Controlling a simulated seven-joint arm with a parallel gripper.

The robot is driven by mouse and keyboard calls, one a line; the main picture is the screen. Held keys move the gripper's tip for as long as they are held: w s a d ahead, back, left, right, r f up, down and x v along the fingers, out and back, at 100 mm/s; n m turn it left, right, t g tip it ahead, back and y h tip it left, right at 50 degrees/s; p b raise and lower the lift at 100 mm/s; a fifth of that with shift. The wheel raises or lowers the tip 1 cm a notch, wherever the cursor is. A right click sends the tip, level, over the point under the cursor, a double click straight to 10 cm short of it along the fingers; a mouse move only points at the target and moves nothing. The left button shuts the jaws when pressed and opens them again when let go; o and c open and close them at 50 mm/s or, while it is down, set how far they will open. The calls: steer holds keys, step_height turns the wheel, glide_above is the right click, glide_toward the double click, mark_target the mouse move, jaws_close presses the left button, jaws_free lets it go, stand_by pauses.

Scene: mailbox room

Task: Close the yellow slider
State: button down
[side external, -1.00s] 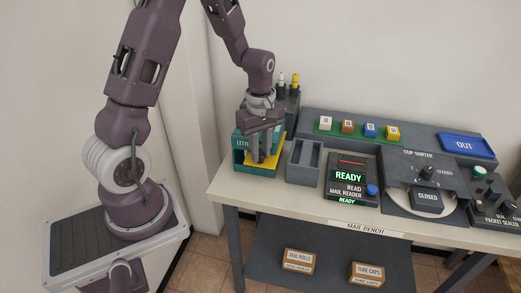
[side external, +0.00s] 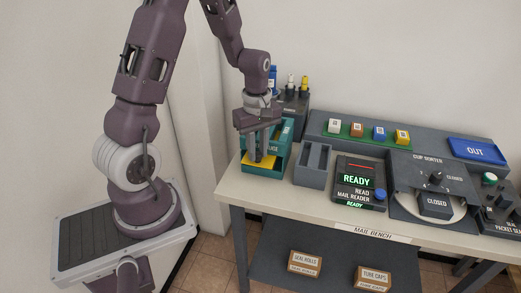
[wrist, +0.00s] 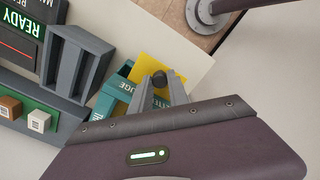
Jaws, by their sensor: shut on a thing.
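The yellow slider (side external: 264,162) is a flat plate at the front of a teal gauge box (side external: 279,163) on the left end of the bench. In the wrist view the yellow slider (wrist: 147,66) extends out past the teal box (wrist: 112,93), with a dark round knob (wrist: 160,77) on it. My gripper (side external: 257,157) points down over the slider. In the wrist view my gripper (wrist: 161,88) has its fingers on either side of the knob, shut on it. The fingers hide part of the slider and box.
A grey two-slot tray (side external: 313,165) stands just right of the box. A dark holder (side external: 293,104) with bottles is behind it. The mail reader (side external: 358,182) and cup sorter (side external: 434,182) are farther right. The bench's left front corner (side external: 232,187) is bare.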

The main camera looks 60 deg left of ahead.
steer(key=c, duration=1.5)
jaws_free()
steer(key=shift+s+a, duration=0.15)
step_height(320, 180, up, 7)
steer(key=shift+r, duration=0.1)
steer(key=s+d+r+m+t, duration=0.2)
steer(key=s+d+r+m, duration=0.2)
steer(key=s+d+m, duration=0.1)
steer(key=s+d+r+m+t, duration=0.1)
steer(key=s+d+r+m, duration=0.4)
steer(key=m, duration=0.2)
steer(key=s+d+r+m+t, duration=0.2)
steer(key=s+d+r+m, duration=0.2)
steer(key=d+m, duration=0.1)
steer(key=shift+s+d+r+m+t, duration=0.2)
steer(key=shift+s+m+t, duration=0.1)
steer(key=shift+s+m, duration=0.15)
